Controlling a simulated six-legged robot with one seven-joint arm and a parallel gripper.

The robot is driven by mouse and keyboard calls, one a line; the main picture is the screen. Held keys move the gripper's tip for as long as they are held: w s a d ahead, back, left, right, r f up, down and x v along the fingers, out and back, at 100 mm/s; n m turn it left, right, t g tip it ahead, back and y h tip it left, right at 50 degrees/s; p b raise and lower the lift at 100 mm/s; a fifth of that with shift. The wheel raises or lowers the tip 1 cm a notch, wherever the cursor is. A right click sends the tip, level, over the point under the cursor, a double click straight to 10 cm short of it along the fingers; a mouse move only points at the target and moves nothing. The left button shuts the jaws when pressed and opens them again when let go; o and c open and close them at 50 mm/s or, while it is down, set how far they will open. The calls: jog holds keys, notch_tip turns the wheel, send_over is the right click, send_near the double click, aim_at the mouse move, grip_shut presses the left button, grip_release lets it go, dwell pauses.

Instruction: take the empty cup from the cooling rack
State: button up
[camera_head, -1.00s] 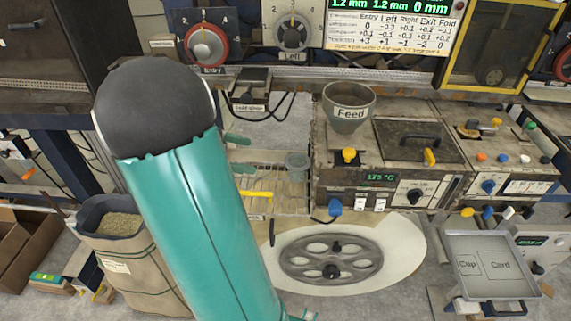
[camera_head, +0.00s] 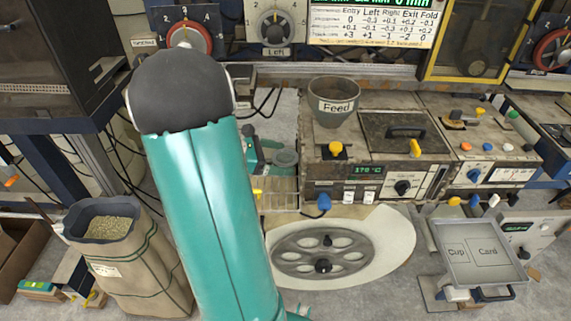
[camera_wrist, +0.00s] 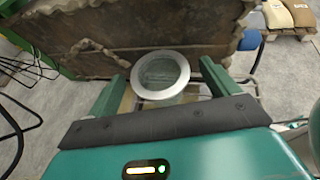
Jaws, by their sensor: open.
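The empty cup (camera_head: 285,159) is a small translucent grey-green cup on the cooling rack (camera_head: 276,199), left of the oven-like unit. In the wrist view the cup (camera_wrist: 161,75) shows its pale round rim and lies between the two green fingers. My gripper (camera_wrist: 164,72) is open, with one finger on each side of the cup; I cannot tell whether either touches it. In the head view my gripper (camera_head: 262,150) is at the cup's left, and my teal arm hides part of the rack.
The unit with the Feed funnel (camera_head: 334,101) stands right beside the rack. A spoked wheel (camera_head: 323,254) lies in front. A tray (camera_head: 478,250) marked Cup and Card is at the right. A sack (camera_head: 135,255) of grain stands at the left. Black cables hang behind the rack.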

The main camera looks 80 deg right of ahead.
jog(key=shift+s+d+f, duration=0.3)
jog(key=shift+s, duration=0.2)
jog(key=c, duration=1)
jog(key=shift+c, duration=0.2)
jog(key=shift+r, duration=0.15)
jog(key=shift+r, duration=0.6)
jog(key=s+a+r, duration=0.4)
jog(key=a+r, duration=0.7)
jog(key=a, duration=0.2)
jog(key=shift+a+r, duration=0.2)
jog(key=shift+r, duration=0.05)
